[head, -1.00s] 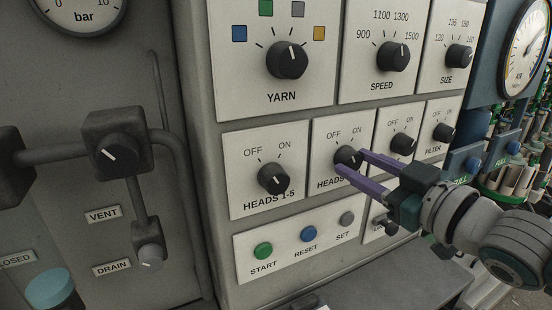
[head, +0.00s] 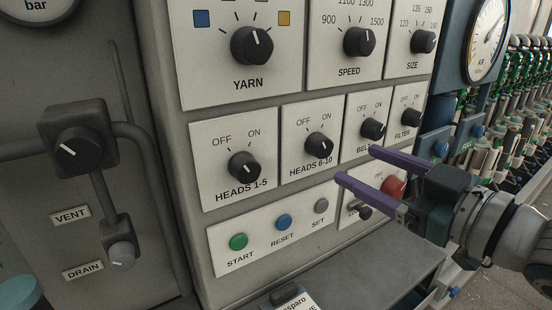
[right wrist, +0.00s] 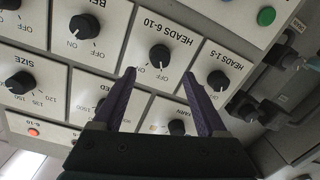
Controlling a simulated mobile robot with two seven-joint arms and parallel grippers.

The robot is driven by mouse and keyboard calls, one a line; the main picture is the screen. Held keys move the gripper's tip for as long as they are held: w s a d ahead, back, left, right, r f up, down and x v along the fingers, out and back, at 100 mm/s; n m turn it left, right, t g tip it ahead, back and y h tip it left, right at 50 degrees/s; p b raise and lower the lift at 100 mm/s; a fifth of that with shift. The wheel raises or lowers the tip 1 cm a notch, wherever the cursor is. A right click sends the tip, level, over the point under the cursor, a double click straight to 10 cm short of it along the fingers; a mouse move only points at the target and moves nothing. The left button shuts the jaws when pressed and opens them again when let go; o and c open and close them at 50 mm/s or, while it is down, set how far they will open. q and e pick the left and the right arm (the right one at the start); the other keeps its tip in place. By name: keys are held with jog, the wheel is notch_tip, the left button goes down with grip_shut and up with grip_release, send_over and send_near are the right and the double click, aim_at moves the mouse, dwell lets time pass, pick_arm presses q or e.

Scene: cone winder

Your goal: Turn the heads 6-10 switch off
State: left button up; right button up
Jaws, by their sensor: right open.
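The heads 6-10 switch (head: 318,145) is a black knob with a white mark on a pale plate, OFF at its upper left and ON at its upper right. The mark is too small to read surely. In the right wrist view the same switch (right wrist: 160,57) appears upside down, just beyond and between my fingertips. My right gripper (head: 355,164) is open and empty, with two purple fingers. In the head view it is to the right of and slightly below the knob, apart from it. My left gripper is not in view.
The heads 1-5 knob (head: 244,167) and the belt knob (head: 373,129) flank the switch. Below are the green start (head: 238,242), blue reset (head: 284,222) and grey set (head: 321,206) buttons. A red button (head: 393,187) is behind my fingers. A ledge juts out below the panel.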

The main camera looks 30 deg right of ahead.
jog(key=shift+s+d+r, duration=0.1)
jog(key=shift+s+d, duration=0.05)
jog(key=shift+s, duration=1.3)
jog(key=s+a+f+m+g+h, duration=0.25)
jog(key=s+a+f+g, duration=0.25)
jog(key=f+g, duration=0.25)
jog(key=s+a+f+g, duration=0.2)
jog(key=s+a+g, duration=0.4)
jog(key=s, duration=0.4)
notch_tip(320, 180, up, 27)
jog(key=s+p, duration=0.1)
jog(key=p, duration=2.5)
jog(key=shift+s+y+p, duration=0.2)
jog(key=shift+y+p, duration=0.1)
jog(key=shift+y, duration=0.15)
jog(key=shift+a, duration=0.1)
